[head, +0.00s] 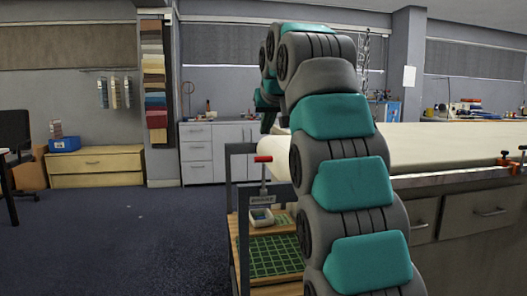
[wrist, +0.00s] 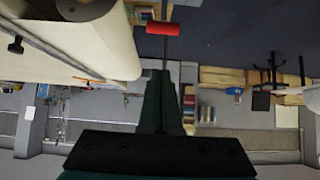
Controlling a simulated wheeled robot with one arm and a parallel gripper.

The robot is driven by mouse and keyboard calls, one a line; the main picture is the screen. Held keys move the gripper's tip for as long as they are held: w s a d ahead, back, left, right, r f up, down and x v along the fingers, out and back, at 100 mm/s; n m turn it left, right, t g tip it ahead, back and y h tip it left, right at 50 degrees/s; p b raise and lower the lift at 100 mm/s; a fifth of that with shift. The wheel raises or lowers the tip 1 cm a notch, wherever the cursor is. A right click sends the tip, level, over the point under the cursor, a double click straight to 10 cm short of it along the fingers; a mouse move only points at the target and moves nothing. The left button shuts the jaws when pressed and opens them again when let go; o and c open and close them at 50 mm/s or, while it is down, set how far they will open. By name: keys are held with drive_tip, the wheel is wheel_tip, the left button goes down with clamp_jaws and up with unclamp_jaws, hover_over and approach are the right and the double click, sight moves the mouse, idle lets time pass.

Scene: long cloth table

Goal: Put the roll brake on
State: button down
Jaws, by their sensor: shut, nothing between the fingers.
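The brake lever has a red grip (head: 263,159) on a thin stem. It stands above a small box with a BRAKE label (head: 262,199), on the roll stand left of the table. In the wrist view, which is upside down, the red grip (wrist: 163,29) lies just beyond the fingertips, lined up with them. My gripper (wrist: 162,72) is shut and empty. I cannot tell whether it touches the grip. In the head view my dark gripper (head: 268,121) is partly hidden by my arm, above the grip. The pale cloth roll (wrist: 108,35) is beside the lever.
The long cloth table (head: 455,145) fills the right, with orange clamps (head: 510,163) on its edge. The stand has a wooden shelf with a green grid mat (head: 272,256). Open blue carpet (head: 130,225) lies to the left. My arm hides part of the stand.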

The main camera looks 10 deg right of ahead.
sight(264, 176)
drive_tip(key=shift+w+f+b, duration=0.25)
drive_tip(key=shift+w+f, duration=0.4)
drive_tip(key=shift+f, duration=0.55)
drive_tip(key=shift+w+f+b, duration=0.2)
drive_tip(key=shift+w+f, duration=0.4)
drive_tip(key=shift+f, duration=0.6)
drive_tip(key=shift+w+f+b, duration=0.25)
drive_tip(key=shift+w+f, duration=0.4)
drive_tip(key=shift+f, duration=0.55)
drive_tip(key=shift+s+f+b, duration=0.15)
drive_tip(key=shift+b, duration=0.15)
